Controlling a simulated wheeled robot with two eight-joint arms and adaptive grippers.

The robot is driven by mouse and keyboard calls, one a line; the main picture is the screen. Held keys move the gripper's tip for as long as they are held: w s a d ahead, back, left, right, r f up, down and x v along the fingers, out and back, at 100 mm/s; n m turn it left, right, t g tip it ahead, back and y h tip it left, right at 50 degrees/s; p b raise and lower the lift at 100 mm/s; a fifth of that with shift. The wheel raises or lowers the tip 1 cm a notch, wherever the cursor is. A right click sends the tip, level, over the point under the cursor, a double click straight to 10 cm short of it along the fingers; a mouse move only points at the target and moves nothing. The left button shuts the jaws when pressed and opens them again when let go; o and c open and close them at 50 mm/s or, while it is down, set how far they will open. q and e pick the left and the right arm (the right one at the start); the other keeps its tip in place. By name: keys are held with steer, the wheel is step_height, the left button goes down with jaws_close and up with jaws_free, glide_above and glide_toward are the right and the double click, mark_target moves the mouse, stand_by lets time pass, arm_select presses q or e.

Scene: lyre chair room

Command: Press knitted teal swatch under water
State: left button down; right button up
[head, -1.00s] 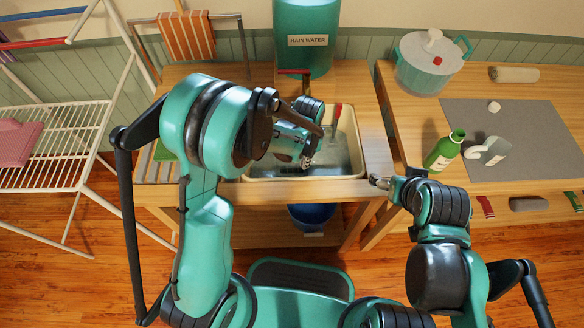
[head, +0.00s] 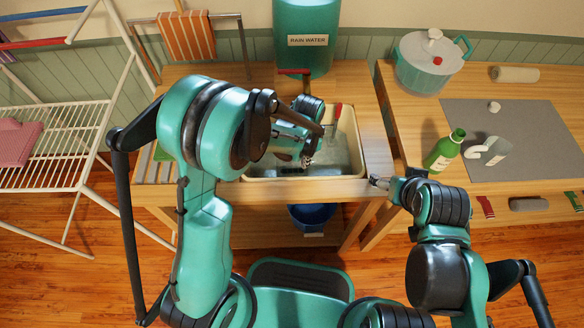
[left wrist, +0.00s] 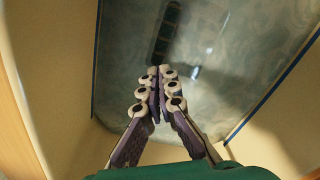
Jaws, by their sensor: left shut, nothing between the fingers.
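The cream sink basin (head: 354,145) is set in a wooden bench and holds greyish water (head: 338,158); the water (left wrist: 235,65) also fills much of the left wrist view. My left gripper (head: 307,161) points down inside the basin. In the left wrist view its fingertips (left wrist: 160,73) meet, shut and empty, over the water; whether they touch it I cannot tell. I cannot make out a teal swatch in either view; my left arm hides part of the basin. My right gripper (head: 376,182) is by the bench's right front corner, its opening unclear.
A rain water barrel (head: 306,35) stands behind the basin. A green bottle (head: 445,150), a white jug (head: 488,151) and a lidded pot (head: 430,66) stand on the right table. A drying rack (head: 60,140) is at left. A dark slotted shape (left wrist: 165,35) shows in the water.

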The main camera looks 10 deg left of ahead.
arm_select(q)
steer(key=shift+r, duration=0.1)
step_height(320, 180, up, 7)
steer(key=p, duration=0.5)
stand_by(0.3)
step_height(320, 180, up, 14)
steer(key=p, duration=1)
stand_by(1.2)
steer(key=s+a+r+n+t+b, duration=0.3)
steer(key=s+a+r+n+t, duration=0.4)
steer(key=s+a, duration=0.6)
steer(key=shift+r+n, duration=1.05)
steer(key=shift+n, duration=0.35)
